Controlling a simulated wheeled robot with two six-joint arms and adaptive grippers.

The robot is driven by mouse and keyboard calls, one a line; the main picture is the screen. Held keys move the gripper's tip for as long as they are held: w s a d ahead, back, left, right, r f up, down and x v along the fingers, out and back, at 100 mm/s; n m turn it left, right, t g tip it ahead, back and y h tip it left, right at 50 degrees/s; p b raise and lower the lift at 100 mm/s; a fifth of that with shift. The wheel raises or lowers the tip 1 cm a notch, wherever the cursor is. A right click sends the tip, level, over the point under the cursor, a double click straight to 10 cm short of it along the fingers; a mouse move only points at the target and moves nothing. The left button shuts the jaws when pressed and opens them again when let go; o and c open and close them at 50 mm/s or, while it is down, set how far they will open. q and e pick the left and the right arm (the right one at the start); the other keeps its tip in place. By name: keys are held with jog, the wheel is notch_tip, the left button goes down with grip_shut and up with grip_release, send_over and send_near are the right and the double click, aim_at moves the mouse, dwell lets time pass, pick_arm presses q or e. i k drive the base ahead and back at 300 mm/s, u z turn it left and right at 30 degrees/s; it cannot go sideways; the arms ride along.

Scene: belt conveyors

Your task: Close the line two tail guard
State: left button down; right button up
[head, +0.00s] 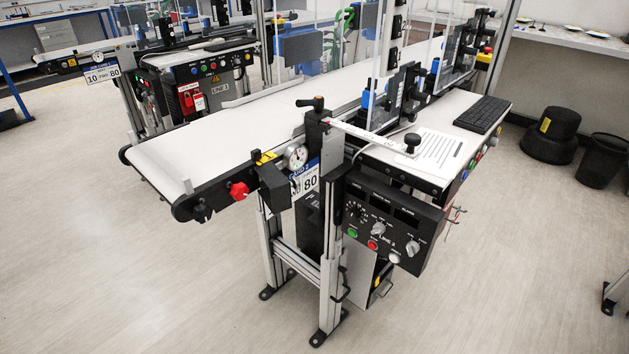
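The near belt conveyor (250,115) runs from the lower left to the back right, with its rounded tail end (185,200) facing left. No part is clearly marked as the tail guard. A white bar (365,131) reaches right from a black post (317,125) to a black knob (412,140) over the side shelf. The belt's tail end looks uncovered. Clear upright panels (435,50) stand farther back along the belt. Neither of my grippers is in view.
A red knob (238,191) and a dial gauge (296,156) sit on the near side. A keyboard (482,114) and paper (430,150) lie on the shelf. Another conveyor (205,62) stands behind. The front floor is clear.

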aim_at(276, 195)
jog(key=z, duration=1.3)
jog(key=i, duration=1.2)
jog(key=u, duration=1.35)
jog(key=k, duration=0.55)
jog(key=u, duration=1.55)
